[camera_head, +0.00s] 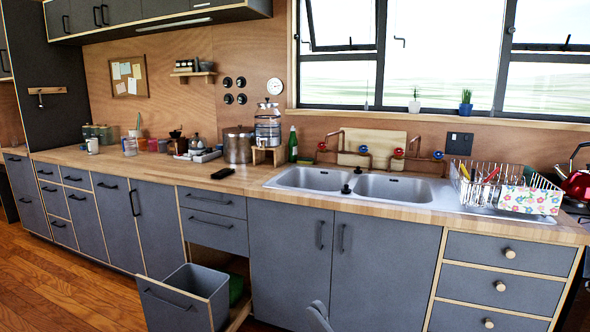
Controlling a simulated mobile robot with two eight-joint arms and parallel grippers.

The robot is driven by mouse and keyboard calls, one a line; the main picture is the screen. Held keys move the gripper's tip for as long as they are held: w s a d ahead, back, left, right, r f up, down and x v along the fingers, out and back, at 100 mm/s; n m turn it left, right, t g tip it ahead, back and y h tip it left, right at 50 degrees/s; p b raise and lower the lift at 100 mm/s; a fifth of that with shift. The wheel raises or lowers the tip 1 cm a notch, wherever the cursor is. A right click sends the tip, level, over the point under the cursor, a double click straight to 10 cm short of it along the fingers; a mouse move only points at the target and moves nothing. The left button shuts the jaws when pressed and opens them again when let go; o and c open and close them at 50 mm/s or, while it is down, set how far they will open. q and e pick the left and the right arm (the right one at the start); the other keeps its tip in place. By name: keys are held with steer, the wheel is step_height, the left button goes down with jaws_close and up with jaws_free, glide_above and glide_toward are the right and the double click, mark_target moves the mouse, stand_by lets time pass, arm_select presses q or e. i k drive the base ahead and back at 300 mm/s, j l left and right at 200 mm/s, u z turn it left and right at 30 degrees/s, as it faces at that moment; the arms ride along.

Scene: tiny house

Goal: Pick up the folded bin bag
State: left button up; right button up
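A small black flat bundle (222,173), which looks like the folded bin bag, lies on the wooden counter (262,172) left of the sink. It is small in the picture, so its folds cannot be made out. Nothing touches it from above.
Below the counter, a pull-out drawer (168,306) stands open with a grey bin (207,284) and something green (236,288) in it. A double sink (395,188) and dish rack (470,190) are at the right. Jars and pots stand along the back.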

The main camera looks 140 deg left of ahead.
mark_target(220, 175)
steer(key=k+j+u, duration=0.1)
steer(key=k+u, duration=0.2)
steer(key=k, duration=0.65)
steer(key=u, duration=4.75)
steer(key=i, duration=0.05)
